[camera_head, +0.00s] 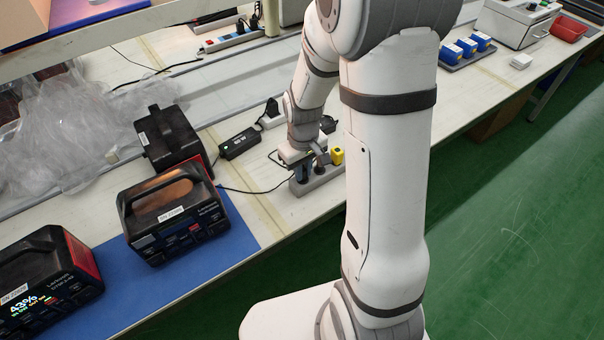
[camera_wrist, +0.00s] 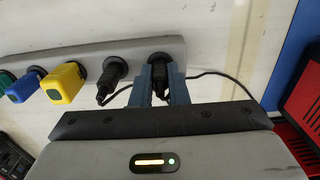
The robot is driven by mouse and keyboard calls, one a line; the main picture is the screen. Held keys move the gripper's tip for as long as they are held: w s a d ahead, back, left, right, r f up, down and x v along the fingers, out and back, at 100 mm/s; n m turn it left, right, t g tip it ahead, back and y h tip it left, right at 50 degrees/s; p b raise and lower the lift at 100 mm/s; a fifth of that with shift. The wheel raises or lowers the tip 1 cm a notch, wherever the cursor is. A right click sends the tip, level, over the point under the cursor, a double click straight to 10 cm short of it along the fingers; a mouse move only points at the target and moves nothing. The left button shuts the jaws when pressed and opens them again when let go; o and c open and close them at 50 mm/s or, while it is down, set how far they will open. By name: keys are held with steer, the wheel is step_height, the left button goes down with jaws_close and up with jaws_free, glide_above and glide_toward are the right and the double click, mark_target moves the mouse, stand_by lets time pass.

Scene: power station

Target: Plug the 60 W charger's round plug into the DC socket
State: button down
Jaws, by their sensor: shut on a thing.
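My gripper (camera_wrist: 160,84) is shut on a black plug (camera_wrist: 159,70) at the right end of a grey block (camera_wrist: 138,48). The plug stands at a dark round opening; how deep it sits is hidden. A thin black cable shows beside the fingers. In the head view my gripper (camera_head: 303,168) is low over the same block (camera_head: 322,180), mostly hiding the plug. A black charger brick (camera_head: 239,143) with a green light lies left of it; its rating is not readable. Power stations (camera_head: 178,215) stand at the left. I cannot make out which opening is the DC socket.
Another black plug (camera_wrist: 112,75), a yellow plug (camera_wrist: 66,82), a blue one (camera_wrist: 24,86) and a green one (camera_wrist: 5,80) stand along the block. Cables cross the bench nearby. A blue mat (camera_head: 235,240) lies under the front power stations. Clear plastic wrap (camera_head: 75,130) lies farther left.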

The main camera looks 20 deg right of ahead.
steer(key=shift+r, duration=0.1)
steer(key=shift+r+p, duration=2.25)
steer(key=shift+r, duration=0.7)
steer(key=shift+f, duration=0.1)
